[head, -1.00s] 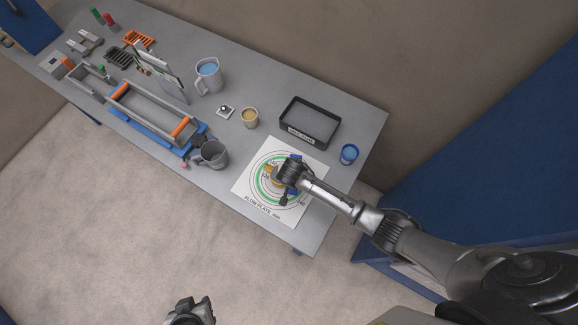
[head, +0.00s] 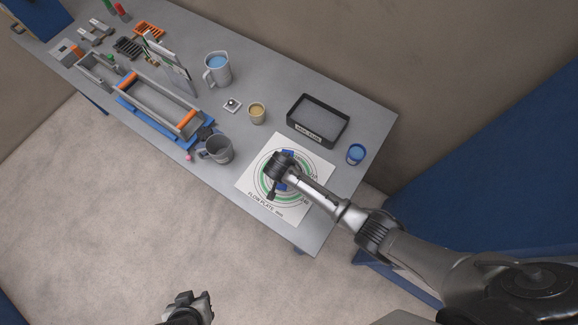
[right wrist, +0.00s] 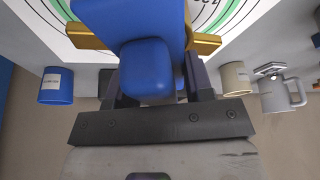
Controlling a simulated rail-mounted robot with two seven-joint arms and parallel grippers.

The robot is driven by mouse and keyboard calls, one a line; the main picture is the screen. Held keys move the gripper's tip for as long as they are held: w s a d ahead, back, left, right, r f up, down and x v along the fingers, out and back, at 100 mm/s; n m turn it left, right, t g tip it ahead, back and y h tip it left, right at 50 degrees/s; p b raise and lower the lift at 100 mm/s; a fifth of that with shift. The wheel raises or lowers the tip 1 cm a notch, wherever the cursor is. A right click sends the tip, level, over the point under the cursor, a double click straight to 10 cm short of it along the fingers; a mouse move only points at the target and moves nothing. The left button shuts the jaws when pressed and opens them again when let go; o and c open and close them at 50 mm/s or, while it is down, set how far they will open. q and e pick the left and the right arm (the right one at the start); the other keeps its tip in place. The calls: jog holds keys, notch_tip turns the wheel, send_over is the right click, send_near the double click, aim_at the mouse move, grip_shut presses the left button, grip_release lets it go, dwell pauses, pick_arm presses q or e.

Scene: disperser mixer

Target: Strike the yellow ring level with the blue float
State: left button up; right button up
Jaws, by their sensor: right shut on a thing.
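My right gripper (head: 279,168) is over the flow plate (head: 252,181), a white sheet with green and black rings. In the right wrist view it is shut on the blue float (right wrist: 148,68). Blue parts of the float (head: 289,155) show around the gripper in the head view. The yellow ring (right wrist: 90,37) shows behind the float in the right wrist view, with a lug on each side. Its middle and top are hidden, and I cannot tell whether the float touches it. My left gripper (head: 188,303) is low in the head view, over the floor, away from the table.
A blue cup (head: 356,154), black tray (head: 318,121), tan cup (head: 257,113) and grey mug (head: 217,150) stand around the plate. A jug with blue liquid (head: 217,70) and a tool carrier (head: 158,107) are farther left. The table's front edge is close to the plate.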

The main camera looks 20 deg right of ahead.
jog(key=shift+w+a+b, duration=0.3)
jog(key=shift+w+a, duration=0.15)
jog(key=shift+a, duration=0.25)
jog(key=shift+w+a+b, duration=0.4)
jog(key=shift+w+a, duration=0.2)
jog(key=shift+a, duration=0.15)
notch_tip(320, 180, up, 3)
jog(key=p, duration=0.2)
jog(key=shift+f+p, duration=0.2)
jog(key=shift+p, duration=0.15)
jog(key=shift+r+p, duration=1.75)
jog(key=shift+p, duration=0.1)
jog(key=shift+r+p, duration=0.5)
